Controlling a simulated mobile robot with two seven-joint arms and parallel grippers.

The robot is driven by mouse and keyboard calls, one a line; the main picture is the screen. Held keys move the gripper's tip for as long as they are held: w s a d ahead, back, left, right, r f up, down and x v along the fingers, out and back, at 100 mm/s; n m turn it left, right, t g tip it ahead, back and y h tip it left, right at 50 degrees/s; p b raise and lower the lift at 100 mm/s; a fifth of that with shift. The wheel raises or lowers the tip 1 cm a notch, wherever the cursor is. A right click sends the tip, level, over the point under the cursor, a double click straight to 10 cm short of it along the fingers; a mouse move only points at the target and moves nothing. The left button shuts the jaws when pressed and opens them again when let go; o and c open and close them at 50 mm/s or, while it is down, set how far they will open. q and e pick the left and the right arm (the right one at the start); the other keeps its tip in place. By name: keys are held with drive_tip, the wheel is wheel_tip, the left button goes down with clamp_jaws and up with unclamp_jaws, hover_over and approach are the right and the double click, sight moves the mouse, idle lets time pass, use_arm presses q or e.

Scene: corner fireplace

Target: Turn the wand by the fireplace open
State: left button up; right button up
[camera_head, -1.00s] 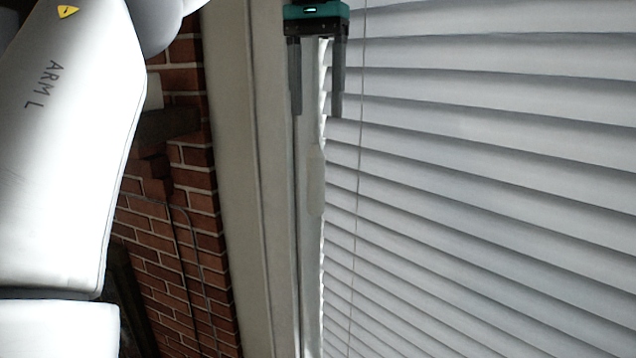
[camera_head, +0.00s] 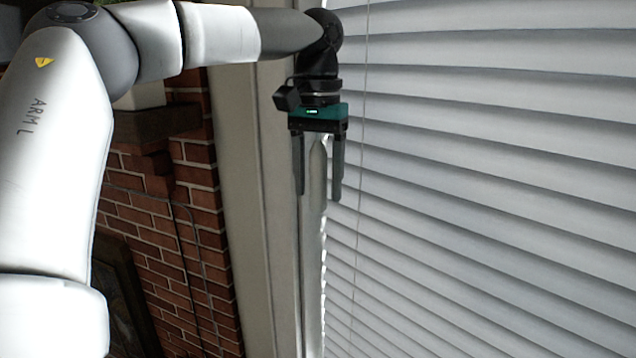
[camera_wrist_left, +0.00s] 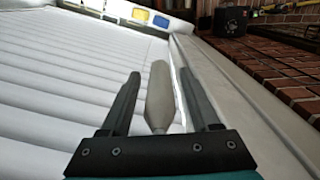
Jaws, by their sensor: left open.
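The wand (camera_head: 317,165) is a pale grey, slender rod with a thicker handle, hanging upright at the left edge of the white blinds (camera_head: 480,150). My left gripper (camera_head: 319,196) is open and points down, with one finger on each side of the wand. In the left wrist view the wand's tapered handle (camera_wrist_left: 160,92) stands between the two open fingers (camera_wrist_left: 163,74), with visible gaps to both. Its upper part is hidden behind the gripper body in the head view. My right gripper is not in view.
A cream window frame (camera_head: 247,200) runs close along the left of the wand. Left of it is the brick fireplace wall (camera_head: 190,240) with a mantel ledge (camera_head: 150,124). A thin cord (camera_head: 362,120) hangs in front of the slats, just right of the gripper.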

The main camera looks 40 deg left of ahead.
use_arm(q)
drive_tip(key=shift+f, duration=0.3)
clamp_jaws()
idle(0.4)
